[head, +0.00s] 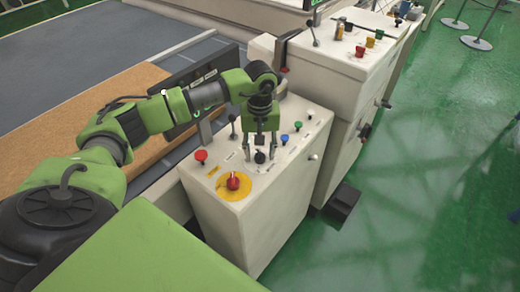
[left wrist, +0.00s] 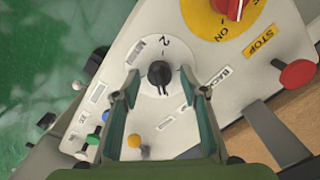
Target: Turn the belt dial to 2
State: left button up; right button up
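The black belt dial (left wrist: 160,73) sits on a round pale plate on the control panel, with a "2" printed above it in the left wrist view. It shows in the head view (head: 260,157) as a small black knob. My left gripper (head: 261,155) points down over the panel from above. In the left wrist view its two fingers (left wrist: 161,75) stand apart on either side of the dial, with gaps visible. I cannot tell for certain which mark the dial points to. My right gripper is not in view.
On the same white console (head: 250,210) are a red switch on a yellow plate (head: 233,186), a red mushroom button (head: 201,156), and blue and green buttons (head: 298,126) to the right. A taller console (head: 350,90) stands behind. Green floor lies open to the right.

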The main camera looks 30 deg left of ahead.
pick_arm(q)
jog(key=shift+f, duration=0.25)
jog(key=c, duration=1.1)
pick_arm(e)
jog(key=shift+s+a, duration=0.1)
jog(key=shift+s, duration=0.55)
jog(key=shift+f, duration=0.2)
